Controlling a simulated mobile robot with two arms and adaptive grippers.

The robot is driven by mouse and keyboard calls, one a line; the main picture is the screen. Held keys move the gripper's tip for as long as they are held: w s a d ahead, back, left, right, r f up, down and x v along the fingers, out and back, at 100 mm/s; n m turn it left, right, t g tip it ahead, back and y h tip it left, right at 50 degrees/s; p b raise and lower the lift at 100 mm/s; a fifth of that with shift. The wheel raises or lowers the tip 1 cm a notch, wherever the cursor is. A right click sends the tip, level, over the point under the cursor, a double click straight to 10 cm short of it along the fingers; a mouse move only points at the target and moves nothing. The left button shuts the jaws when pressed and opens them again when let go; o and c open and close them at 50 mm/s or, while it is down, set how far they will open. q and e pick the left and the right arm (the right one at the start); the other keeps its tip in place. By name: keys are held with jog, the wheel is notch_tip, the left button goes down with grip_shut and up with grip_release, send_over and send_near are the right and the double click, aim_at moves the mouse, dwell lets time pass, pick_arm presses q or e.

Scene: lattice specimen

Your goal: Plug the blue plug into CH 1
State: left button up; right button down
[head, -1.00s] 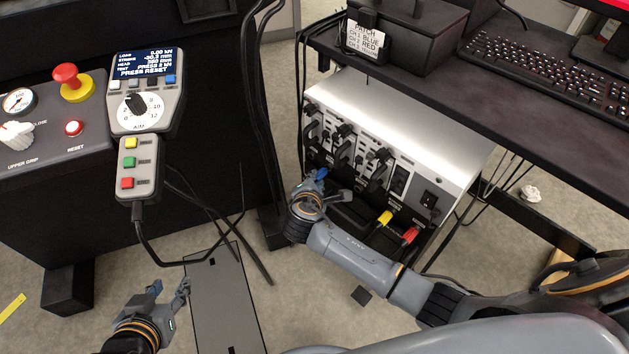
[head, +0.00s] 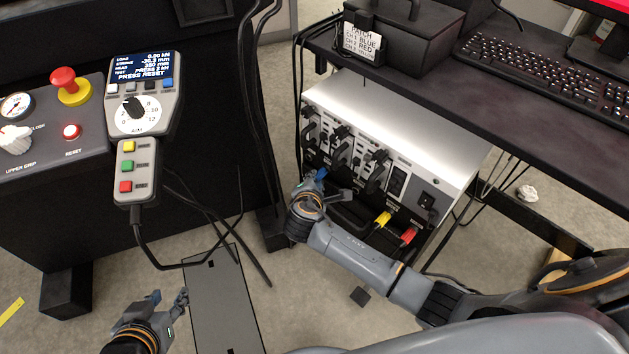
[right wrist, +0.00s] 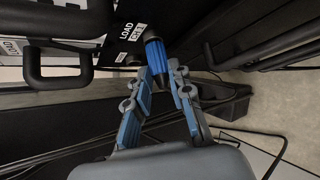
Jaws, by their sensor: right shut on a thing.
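My right gripper (right wrist: 174,88) is shut on the blue plug (right wrist: 157,56), which shows between its fingertips. The plug's front end is close to the black panel by the label "LOAD CH 1" (right wrist: 131,32); I cannot tell whether it touches a socket. In the head view my right gripper (head: 314,184) is at the lower left of the silver-topped unit (head: 400,120), with a bit of the blue plug (head: 321,174) showing. The CH 1 socket is hidden there. My left gripper (head: 167,300) is open and empty, low above the floor.
Yellow (head: 383,219) and red (head: 408,235) plugs sit at the unit's lower front. Black handles (right wrist: 58,65) stick out near the right gripper. A card (head: 362,42) reads CH 1 blue, CH 2 red. A control pendant (head: 144,95) and hanging cables (head: 262,110) stand left.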

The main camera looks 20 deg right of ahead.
pick_arm(q)
jog(key=shift+s+a+f, duration=0.15)
jog(key=shift+s+a, duration=0.05)
jog(key=shift+s, duration=0.1)
pick_arm(e)
jog(key=shift+w+d+r, duration=0.1)
jog(key=shift+d, duration=0.2)
pick_arm(q)
jog(key=shift+d+g, duration=0.1)
jog(key=shift+g, duration=0.2)
pick_arm(e)
jog(key=c, duration=1.1)
grip_release()
jog(key=shift+o, duration=0.3)
jog(key=o, duration=0.4)
jog(key=shift+a, duration=0.1)
pick_arm(q)
jog(key=shift+f, duration=0.1)
